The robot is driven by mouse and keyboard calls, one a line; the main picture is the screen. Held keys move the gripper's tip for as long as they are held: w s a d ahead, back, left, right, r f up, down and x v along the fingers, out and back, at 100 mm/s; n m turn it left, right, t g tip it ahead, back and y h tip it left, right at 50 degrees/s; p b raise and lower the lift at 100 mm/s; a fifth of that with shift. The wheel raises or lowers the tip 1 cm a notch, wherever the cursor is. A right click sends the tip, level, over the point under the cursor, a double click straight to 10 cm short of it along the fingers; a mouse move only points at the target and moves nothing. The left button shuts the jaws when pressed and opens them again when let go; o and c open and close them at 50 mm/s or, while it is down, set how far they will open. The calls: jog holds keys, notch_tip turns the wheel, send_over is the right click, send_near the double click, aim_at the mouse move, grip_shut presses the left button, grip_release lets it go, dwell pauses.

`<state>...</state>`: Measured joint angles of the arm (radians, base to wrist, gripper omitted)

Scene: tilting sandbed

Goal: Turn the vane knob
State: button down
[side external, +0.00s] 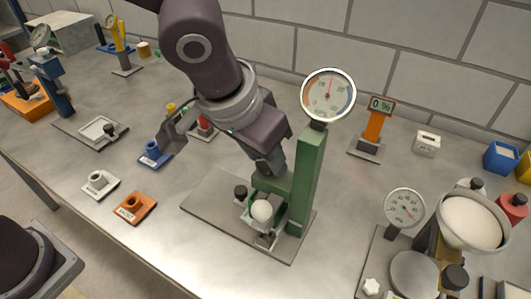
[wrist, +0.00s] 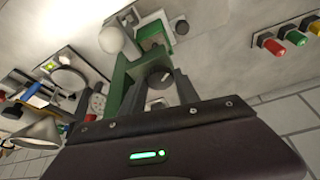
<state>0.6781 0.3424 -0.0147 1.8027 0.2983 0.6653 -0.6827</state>
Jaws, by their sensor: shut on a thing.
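The vane knob (wrist: 160,78) is a dark round knob with a short white mark, on the green stand. In the wrist view it sits between the two fingers of my gripper (wrist: 158,92), which is shut on it. In the side view my gripper (side external: 268,168) reaches down to the green stand (side external: 306,175) from the left, and the knob is hidden there. The stand carries a round dial gauge (side external: 328,95) on top.
A small black knob (side external: 241,192) stands on the stand's base plate (side external: 215,207). An orange block (side external: 135,207) and a blue block (side external: 155,153) lie to the left. A gauge with a bowl (side external: 470,222) stands at the right.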

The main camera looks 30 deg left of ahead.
jog(key=shift+a+m+h, duration=0.1)
jog(key=shift+m+h, duration=0.4)
jog(key=shift+m, duration=0.8)
jog(key=c, duration=1.2)
grip_release()
jog(key=v, duration=0.7)
jog(key=shift+w, duration=0.1)
